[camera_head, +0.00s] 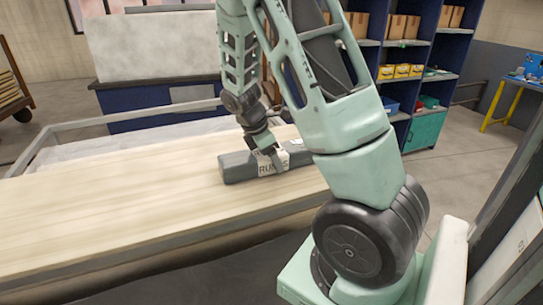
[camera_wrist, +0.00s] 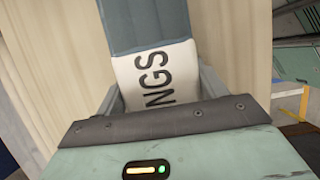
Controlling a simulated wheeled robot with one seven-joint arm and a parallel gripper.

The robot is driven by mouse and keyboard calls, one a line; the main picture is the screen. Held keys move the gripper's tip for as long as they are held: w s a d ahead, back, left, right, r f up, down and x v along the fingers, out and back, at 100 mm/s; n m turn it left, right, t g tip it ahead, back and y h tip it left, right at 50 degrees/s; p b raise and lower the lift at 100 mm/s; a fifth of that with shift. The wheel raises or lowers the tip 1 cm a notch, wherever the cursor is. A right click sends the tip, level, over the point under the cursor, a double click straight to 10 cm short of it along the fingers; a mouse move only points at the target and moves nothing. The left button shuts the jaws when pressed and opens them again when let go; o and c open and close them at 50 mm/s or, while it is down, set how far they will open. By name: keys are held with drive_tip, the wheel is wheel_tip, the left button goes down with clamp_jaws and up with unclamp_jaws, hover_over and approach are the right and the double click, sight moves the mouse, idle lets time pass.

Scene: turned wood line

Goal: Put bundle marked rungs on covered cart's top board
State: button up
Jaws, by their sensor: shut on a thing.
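The bundle marked rungs (camera_head: 236,168) is a long dark grey wrapped roll with a white label band. It lies level at or just above the pale wooden board (camera_head: 110,205); I cannot tell whether it touches. My gripper (camera_head: 268,157) comes down from above and is shut across the label band. In the wrist view the bundle (camera_wrist: 148,25) runs between the fingers of my gripper (camera_wrist: 160,95), with the letters "NGS" showing. My arm hides part of the board's right side. A dark face (camera_head: 170,275) shows below the board's near edge.
A grey metal rail (camera_head: 110,119) runs behind the board. A dark blue counter with a pale panel (camera_head: 150,45) stands beyond it. Blue shelves (camera_head: 428,45) with boxes are at the back right. A yellow-legged table (camera_head: 490,105) is far right, with open floor before it.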

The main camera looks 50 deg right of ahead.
drive_tip(key=o, duration=1.5)
drive_tip(key=b+v, duration=0.3)
drive_tip(key=v, duration=0.9)
drive_tip(key=shift+w, duration=0.1)
drive_tip(key=shift+a, duration=0.2)
drive_tip(key=s+a+f+m+t+y, duration=0.1)
drive_tip(key=a+f, duration=0.1)
drive_tip(key=a, duration=0.9)
drive_tip(key=s+a+f+t+y, duration=0.1)
drive_tip(key=a, duration=0.9)
drive_tip(key=s+a+f+m, duration=0.1)
drive_tip(key=s+a, duration=0.4)
drive_tip(key=s+a+f+m+y, duration=0.1)
drive_tip(key=s+a, duration=0.4)
drive_tip(key=s+a+f+m+y, duration=0.1)
drive_tip(key=s+a, duration=0.4)
drive_tip(key=s, duration=0.1)
drive_tip(key=shift+s+a+f, duration=0.1)
drive_tip(key=shift+a+f, duration=0.1)
drive_tip(key=shift+a, duration=0.2)
